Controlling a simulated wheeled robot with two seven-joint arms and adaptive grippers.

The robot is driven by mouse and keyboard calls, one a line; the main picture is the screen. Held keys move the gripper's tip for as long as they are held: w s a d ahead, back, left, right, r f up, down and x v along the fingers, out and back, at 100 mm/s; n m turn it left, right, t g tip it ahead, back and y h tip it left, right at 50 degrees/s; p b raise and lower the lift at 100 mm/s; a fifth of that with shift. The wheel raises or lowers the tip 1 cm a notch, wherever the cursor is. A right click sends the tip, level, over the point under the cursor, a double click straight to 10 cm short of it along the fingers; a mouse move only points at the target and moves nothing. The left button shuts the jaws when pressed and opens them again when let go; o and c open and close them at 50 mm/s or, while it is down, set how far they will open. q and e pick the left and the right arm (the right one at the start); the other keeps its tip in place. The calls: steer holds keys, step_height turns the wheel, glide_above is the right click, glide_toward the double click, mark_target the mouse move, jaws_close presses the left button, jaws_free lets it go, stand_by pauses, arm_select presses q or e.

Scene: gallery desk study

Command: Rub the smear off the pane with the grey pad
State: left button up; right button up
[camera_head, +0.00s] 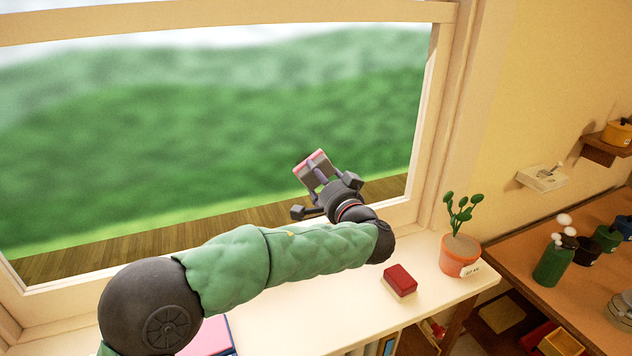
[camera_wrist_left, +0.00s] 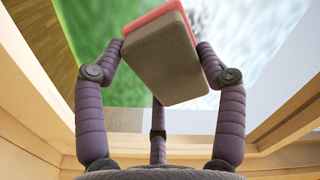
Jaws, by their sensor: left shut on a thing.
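My left gripper (camera_head: 317,178) is shut on the pad (camera_head: 312,163), in front of the lower right part of the window pane (camera_head: 200,120). In the left wrist view the pad (camera_wrist_left: 160,62) has a grey-brown body and a pinkish-red layer along its far side. No smear stands out clearly in the head view. The left wrist view shows a whitish area behind the pad, which may be sky or a smear. My right gripper is not in view.
A red block (camera_head: 400,279) with a pale base lies on the white sill (camera_head: 300,310). A potted plant (camera_head: 460,254) stands at the sill's right end. The window frame (camera_head: 437,120) borders the pane. A brown desk with several cups is at the right.

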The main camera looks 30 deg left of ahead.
arm_select(q)
steer(key=shift+w+d+b, duration=0.3)
steer(key=shift+w+d, duration=0.5)
steer(key=shift+w, duration=0.25)
steer(key=shift+w+d, duration=1.3)
steer(key=shift+w, duration=0.05)
steer(key=shift+a+b, duration=0.15)
steer(key=shift+b, duration=0.6)
steer(key=shift+s+a+f+b, duration=0.1)
steer(key=shift+s+a+b, duration=1)
steer(key=shift+s+b, duration=0.3)
steer(key=shift+s+a, duration=1.25)
steer(key=shift+s, duration=0.15)
steer(key=shift+s+a, duration=1.2)
steer(key=shift+s, duration=0.2)
